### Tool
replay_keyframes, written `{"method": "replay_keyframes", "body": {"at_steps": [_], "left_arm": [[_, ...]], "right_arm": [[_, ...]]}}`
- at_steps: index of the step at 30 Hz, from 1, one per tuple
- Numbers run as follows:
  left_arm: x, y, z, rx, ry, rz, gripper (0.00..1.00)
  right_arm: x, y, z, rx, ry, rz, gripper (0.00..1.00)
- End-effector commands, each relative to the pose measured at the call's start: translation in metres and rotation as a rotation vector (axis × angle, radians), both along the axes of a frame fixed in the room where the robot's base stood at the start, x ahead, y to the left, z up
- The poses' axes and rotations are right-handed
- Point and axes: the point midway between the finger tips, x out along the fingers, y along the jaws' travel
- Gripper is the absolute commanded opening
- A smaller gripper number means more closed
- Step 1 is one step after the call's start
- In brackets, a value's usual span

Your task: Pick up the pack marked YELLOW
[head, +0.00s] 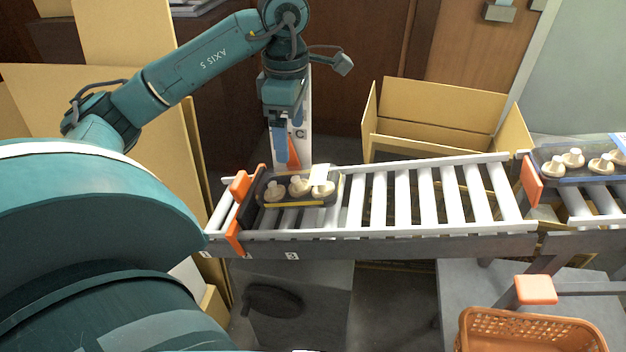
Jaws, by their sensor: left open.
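The pack with a yellow rim (300,203) sits at the left end of the roller conveyor, against the dark stop. It is a dark tray with several pale mushrooms and a white label at its right end. My left gripper (287,158) is open and points down with blue fingers. It appears above the far edge of this pack, apart from it; the exact height is hard to tell. A second pack with a blue rim (576,183) stands on the right conveyor section. My right gripper is not in view.
The roller conveyor (400,234) is bare between the packs. Orange-ended stops (531,182) stand at its ends. An open cardboard box (440,100) is behind it. An orange basket (530,330) is at the lower right. A white panel marked C (300,133) stands behind the gripper.

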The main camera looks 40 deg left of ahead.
Motion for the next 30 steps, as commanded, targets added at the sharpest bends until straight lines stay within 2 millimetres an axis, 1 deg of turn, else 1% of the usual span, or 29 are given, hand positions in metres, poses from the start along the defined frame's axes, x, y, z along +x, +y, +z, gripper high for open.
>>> {"method": "replay_keyframes", "body": {"at_steps": [1, 9, 12, 20, 25, 27, 30], "left_arm": [[-0.001, 0.002, -0.009, 0.007, 0.003, 0.002, 0.87], [-0.001, 0.001, -0.059, 0.006, 0.004, 0.002, 0.87], [0.000, 0.000, -0.070, 0.004, 0.002, 0.001, 0.87], [0.001, -0.003, -0.085, 0.003, 0.001, 0.000, 0.87], [0.004, -0.012, -0.110, 0.001, 0.002, 0.000, 0.87], [0.004, -0.011, -0.121, 0.003, 0.004, 0.002, 0.87], [0.004, -0.011, -0.129, 0.003, 0.001, 0.001, 0.87]], "right_arm": [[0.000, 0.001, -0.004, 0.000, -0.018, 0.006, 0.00], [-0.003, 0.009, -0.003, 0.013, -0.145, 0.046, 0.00], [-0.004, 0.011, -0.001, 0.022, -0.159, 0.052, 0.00], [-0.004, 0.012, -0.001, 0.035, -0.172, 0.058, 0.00], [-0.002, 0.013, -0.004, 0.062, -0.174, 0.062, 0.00], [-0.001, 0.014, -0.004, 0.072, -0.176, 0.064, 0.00], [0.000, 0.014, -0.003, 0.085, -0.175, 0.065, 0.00]]}}
